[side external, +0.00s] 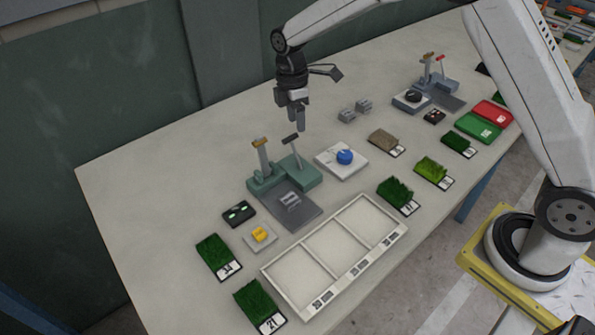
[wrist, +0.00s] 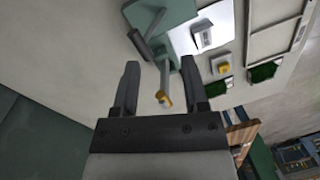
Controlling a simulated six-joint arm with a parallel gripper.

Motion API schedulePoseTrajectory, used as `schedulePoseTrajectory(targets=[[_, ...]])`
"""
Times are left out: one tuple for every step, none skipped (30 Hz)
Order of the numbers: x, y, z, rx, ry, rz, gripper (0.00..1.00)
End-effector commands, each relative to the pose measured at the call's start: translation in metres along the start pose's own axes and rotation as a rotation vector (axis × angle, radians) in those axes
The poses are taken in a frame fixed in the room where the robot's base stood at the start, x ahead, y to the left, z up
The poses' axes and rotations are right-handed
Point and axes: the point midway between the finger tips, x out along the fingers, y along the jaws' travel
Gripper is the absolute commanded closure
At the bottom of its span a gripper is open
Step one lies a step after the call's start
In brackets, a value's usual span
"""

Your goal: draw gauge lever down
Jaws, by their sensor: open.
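A green gauge stand (side external: 301,170) sits mid-table with a grey plate (side external: 291,204) in front. A lever with a dark grey handle (side external: 290,138) rises from the stand, raised and tilted; it also shows in the wrist view (wrist: 139,44). A grey post with a yellow top (side external: 260,145) stands to its left. My gripper (side external: 297,126) is open and empty, just above the dark handle in the side view. In the wrist view, the post's yellow end (wrist: 164,99) appears between my open fingers (wrist: 160,66). I cannot tell whether a finger touches the lever.
A white block with a blue knob (side external: 344,157) stands right of the stand. A white three-part tray (side external: 303,250) lies in front. Several turf samples (side external: 216,254) lie around. A second stand (side external: 436,82) with a red-tipped lever is at the back right. The table left of the stand is clear.

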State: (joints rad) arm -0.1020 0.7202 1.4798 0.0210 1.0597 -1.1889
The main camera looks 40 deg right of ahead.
Motion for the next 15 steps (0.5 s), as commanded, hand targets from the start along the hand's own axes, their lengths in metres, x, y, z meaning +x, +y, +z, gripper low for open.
schedulePoseTrajectory(targets=[[0.003,0.006,-0.006,-0.053,-0.005,-0.014,0.43],[0.004,0.009,-0.009,-0.084,-0.007,-0.022,0.43],[0.005,0.013,-0.012,-0.123,-0.010,-0.032,0.43],[0.006,0.015,-0.014,-0.150,-0.012,-0.039,0.43],[0.007,0.017,-0.016,-0.175,-0.013,-0.046,0.43],[0.007,0.020,-0.018,-0.205,-0.015,-0.053,0.43],[0.008,0.021,-0.020,-0.224,-0.016,-0.059,0.43],[0.009,0.022,-0.021,-0.240,-0.016,-0.063,0.43],[0.009,0.024,-0.022,-0.259,-0.017,-0.068,0.43],[0.009,0.025,-0.023,-0.269,-0.017,-0.071,0.43],[0.009,0.025,-0.024,-0.277,-0.017,-0.073,0.43],[0.010,0.025,-0.025,-0.286,-0.018,-0.075,0.43],[0.010,0.026,-0.025,-0.291,-0.018,-0.076,0.43],[0.010,0.026,-0.025,-0.293,-0.018,-0.077,0.43],[0.010,0.026,-0.025,-0.294,-0.018,-0.077,0.43]])
